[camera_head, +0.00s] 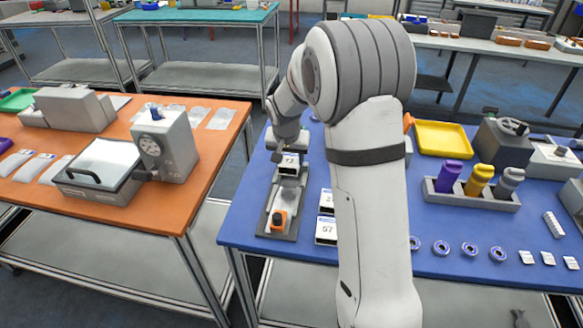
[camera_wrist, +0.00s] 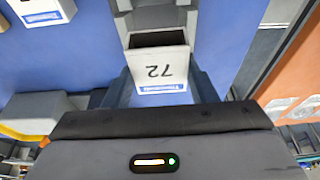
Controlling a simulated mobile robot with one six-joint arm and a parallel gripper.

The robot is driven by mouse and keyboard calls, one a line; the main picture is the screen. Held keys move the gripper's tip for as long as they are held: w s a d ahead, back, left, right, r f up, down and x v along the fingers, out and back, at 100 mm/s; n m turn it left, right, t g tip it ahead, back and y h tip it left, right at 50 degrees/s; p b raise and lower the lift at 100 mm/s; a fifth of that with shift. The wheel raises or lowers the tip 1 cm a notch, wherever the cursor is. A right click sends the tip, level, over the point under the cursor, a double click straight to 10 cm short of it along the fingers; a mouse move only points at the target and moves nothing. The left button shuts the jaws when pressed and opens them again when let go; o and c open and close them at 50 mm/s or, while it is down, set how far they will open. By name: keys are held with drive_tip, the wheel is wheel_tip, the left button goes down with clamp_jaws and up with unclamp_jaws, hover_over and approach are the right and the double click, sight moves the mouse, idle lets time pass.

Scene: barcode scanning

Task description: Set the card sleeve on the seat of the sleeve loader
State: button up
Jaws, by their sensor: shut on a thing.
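The card sleeve (camera_wrist: 158,68) is a small white box with a blue band, a dark open end and the number 72, upside down in the wrist view. It also shows in the head view (camera_head: 289,163). My gripper (camera_head: 290,148) is shut on it; the fingers flank it in the wrist view. The sleeve loader (camera_head: 270,232), a grey base with a pale channel and an orange part, lies at the blue table's left edge. The sleeve is at the loader's far end. The gripper and sleeve cover the seat, so I cannot tell whether they touch.
Other white sleeves, one marked 57 (camera_head: 326,232), lie right of the loader, close to my arm. A yellow tray (camera_head: 443,139) and a rack of bottles (camera_head: 503,200) stand farther right. An orange table (camera_head: 190,190) is to the left across a gap.

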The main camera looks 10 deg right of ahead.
drive_tip(key=f, duration=0.4)
drive_tip(key=shift+s+f+p, duration=0.2)
drive_tip(key=shift+f+p, duration=0.1)
drive_tip(key=shift+p, duration=0.05)
drive_tip(key=shift+c, duration=1.3)
drive_tip(key=shift+w+f, duration=0.2)
drive_tip(key=o, duration=1.2)
drive_tip(key=shift+r, duration=0.1)
drive_tip(key=shift+s, duration=0.1)
drive_tip(key=shift+r, duration=0.1)
drive_tip(key=b+v, duration=0.2)
drive_tip(key=v, duration=1)
drive_tip(key=s+d+r+n, duration=0.1)
drive_tip(key=s+r+n, duration=0.1)
drive_tip(key=s, duration=1.2)
drive_tip(key=s+d+r+n+y, duration=0.1)
drive_tip(key=s+r+n, duration=0.1)
drive_tip(key=s, duration=1.2)
drive_tip(key=shift+s+r, duration=0.4)
drive_tip(key=shift+r, duration=0.05)
